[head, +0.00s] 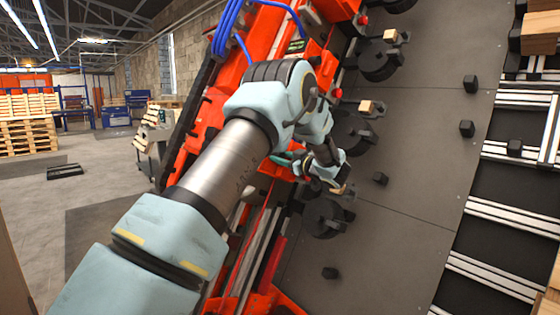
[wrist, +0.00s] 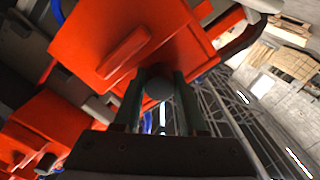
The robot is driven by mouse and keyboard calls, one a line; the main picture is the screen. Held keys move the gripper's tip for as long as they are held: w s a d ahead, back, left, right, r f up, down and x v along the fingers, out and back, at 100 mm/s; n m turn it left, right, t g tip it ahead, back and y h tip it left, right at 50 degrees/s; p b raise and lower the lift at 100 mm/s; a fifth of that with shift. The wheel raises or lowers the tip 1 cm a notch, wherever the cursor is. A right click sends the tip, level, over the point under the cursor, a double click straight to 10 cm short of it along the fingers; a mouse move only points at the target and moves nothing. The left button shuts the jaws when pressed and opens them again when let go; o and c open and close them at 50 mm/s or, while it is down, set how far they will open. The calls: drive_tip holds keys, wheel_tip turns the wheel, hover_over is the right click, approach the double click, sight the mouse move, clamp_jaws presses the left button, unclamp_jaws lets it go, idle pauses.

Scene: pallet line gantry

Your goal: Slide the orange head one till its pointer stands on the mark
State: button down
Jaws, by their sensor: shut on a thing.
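My gripper (wrist: 157,84) is shut on a round grey knob (wrist: 159,90), which shows between its two dark green fingers in the wrist view. An orange head (wrist: 95,40) with a raised orange rib fills the space right behind the knob. A second orange head (wrist: 45,130) shows at the lower left, apart from the fingers. In the head view my arm reaches to the orange machine (head: 205,105), and my wrist hides most of the place of contact. I cannot make out a pointer or a mark in either view.
Dark round rollers on brackets (head: 325,217) stand along the machine's right side, close to my wrist. A grey plate floor (head: 420,150) with small black blocks (head: 467,129) lies to the right. Blue hoses (head: 228,25) hang at the top. Stacked pallets (head: 28,125) stand far left.

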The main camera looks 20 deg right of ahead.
drive_tip(key=c, duration=0.7)
unclamp_jaws()
drive_tip(key=shift+f, duration=0.2)
drive_tip(key=shift+c, duration=0.2)
drive_tip(key=shift+s, duration=0.1)
drive_tip(key=b+v, duration=0.3)
drive_tip(key=v, duration=0.7)
drive_tip(key=shift+s, duration=0.3)
drive_tip(key=shift+s+d, duration=0.1)
drive_tip(key=shift+d, duration=0.1)
